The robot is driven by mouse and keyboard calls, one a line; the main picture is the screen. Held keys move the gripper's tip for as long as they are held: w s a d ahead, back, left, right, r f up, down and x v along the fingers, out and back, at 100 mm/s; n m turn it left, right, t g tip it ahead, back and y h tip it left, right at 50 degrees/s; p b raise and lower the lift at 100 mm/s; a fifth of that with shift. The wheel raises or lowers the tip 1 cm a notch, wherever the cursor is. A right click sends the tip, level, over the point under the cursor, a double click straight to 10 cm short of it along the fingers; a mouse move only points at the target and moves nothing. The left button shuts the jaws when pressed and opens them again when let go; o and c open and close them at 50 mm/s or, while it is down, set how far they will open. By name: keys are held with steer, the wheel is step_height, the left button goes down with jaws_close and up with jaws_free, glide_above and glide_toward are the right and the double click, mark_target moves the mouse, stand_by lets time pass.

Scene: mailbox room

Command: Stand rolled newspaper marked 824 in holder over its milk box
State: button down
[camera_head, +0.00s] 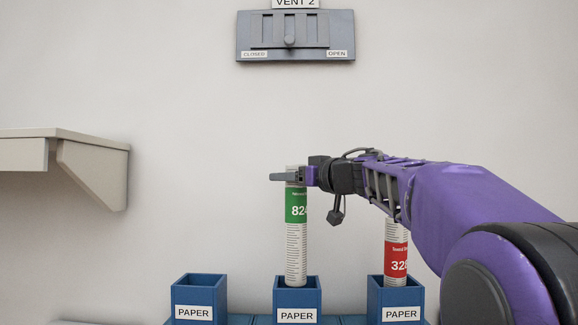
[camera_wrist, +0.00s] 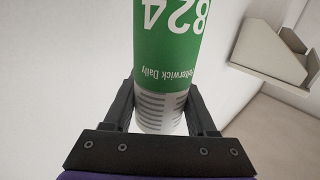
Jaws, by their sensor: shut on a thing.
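The rolled newspaper marked 824 (camera_head: 296,240) has a green band and stands upright. Its lower end is at the opening of the middle blue PAPER holder (camera_head: 297,300); how deep it sits I cannot tell. My gripper (camera_head: 290,176) is shut on the roll near its top. In the wrist view the roll (camera_wrist: 168,55) runs between both fingers of my gripper (camera_wrist: 162,112), its print upside down. The milk box under the holder is hidden, and I see no number for it.
A second roll (camera_head: 396,262), red and marked with a partly hidden number, stands in the right PAPER holder (camera_head: 403,300), close to my arm. The left PAPER holder (camera_head: 199,298) looks empty. A shelf (camera_head: 92,168) is at left; a VENT 2 panel (camera_head: 295,36) is above.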

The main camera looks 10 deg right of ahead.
mark_target(289, 213)
steer(key=shift+f+b, duration=1.5)
steer(key=shift+f, duration=2.6)
steer(key=shift+c, duration=0.6)
jaws_free()
